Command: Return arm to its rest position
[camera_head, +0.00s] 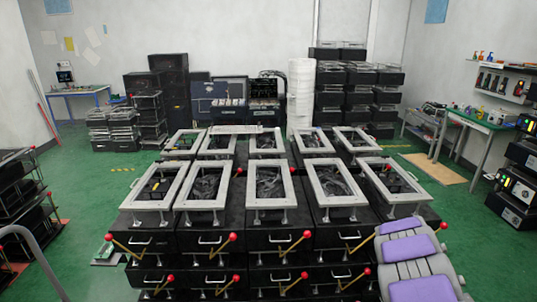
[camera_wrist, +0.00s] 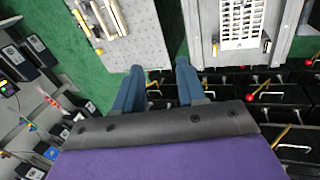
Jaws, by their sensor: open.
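My gripper (camera_wrist: 158,78) shows in the wrist view as two blue-grey fingers spread apart, with nothing between them. My arm (camera_head: 416,250), with purple panels and grey links, reaches in at the lower right of the head view; the gripper itself cannot be made out there. In the wrist view, the fingers point toward black drawer-like units with handles and red-knobbed levers. I cannot tell how far they are from them, but no contact shows.
Black lever fixtures (camera_head: 208,241) with red-knobbed levers (camera_head: 222,245) and pale frames (camera_head: 270,186) fill the middle. A shelf rack (camera_head: 15,205) stands at left and a green-topped table (camera_head: 482,122) at right.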

